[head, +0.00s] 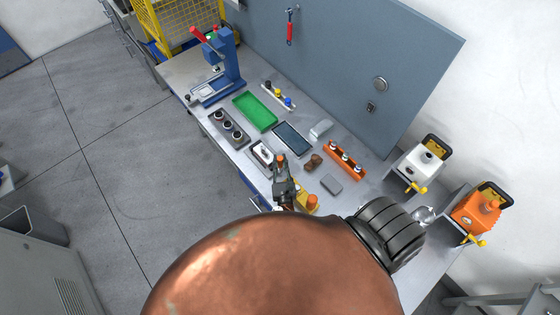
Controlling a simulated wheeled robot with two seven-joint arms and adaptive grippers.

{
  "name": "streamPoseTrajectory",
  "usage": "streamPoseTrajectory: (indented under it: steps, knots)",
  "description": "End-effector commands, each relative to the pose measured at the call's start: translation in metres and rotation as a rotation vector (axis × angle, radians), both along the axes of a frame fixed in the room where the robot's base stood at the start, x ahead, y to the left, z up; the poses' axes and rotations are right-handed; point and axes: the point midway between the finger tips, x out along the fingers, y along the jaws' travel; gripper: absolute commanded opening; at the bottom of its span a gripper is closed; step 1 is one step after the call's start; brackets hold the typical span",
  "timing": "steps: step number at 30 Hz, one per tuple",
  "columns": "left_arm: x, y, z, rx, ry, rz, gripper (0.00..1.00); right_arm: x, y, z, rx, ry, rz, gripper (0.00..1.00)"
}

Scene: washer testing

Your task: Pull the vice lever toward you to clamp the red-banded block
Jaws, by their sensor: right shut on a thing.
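My right gripper (282,178) reaches down over the front edge of the bench, beside a small dark fixture with a white top (262,152) that looks like the vice. It is shut on a small orange-red tipped piece (281,158), which looks like the vice lever. My own copper-coloured arm link covers the lower middle of the head view. I cannot make out the red-banded block; the gripper may hide it. My left gripper is not in view.
A green tray (255,111), a dark flat panel (291,138), an orange rack (344,161) and a grey block (331,184) lie close around. A blue press (221,66) stands at the far left. White (420,164) and orange (475,215) machines stand right. Open floor lies left.

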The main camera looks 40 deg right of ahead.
Motion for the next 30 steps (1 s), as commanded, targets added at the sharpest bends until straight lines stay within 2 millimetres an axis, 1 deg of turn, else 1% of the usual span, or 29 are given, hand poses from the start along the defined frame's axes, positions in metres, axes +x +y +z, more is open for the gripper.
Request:
streamPoseTrajectory:
  steps: [5, 10, 14, 18, 24, 30]
  knots:
    - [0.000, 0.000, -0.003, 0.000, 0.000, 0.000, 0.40, 0.000, 0.001, -0.001, -0.008, 0.000, 0.000, 0.00]
    - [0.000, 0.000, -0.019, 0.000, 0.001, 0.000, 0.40, -0.001, 0.007, -0.005, -0.057, -0.006, 0.000, 0.00]
    - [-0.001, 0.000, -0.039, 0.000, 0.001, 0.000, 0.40, -0.002, 0.014, -0.008, -0.132, -0.013, -0.001, 0.00]
    - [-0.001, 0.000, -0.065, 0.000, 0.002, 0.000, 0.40, -0.002, 0.024, -0.012, -0.234, -0.021, -0.001, 0.00]
    - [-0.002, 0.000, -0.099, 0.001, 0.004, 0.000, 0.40, -0.003, 0.038, -0.015, -0.386, -0.034, -0.001, 0.00]
    - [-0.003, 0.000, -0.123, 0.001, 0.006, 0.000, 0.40, -0.004, 0.049, -0.019, -0.507, -0.044, 0.000, 0.00]
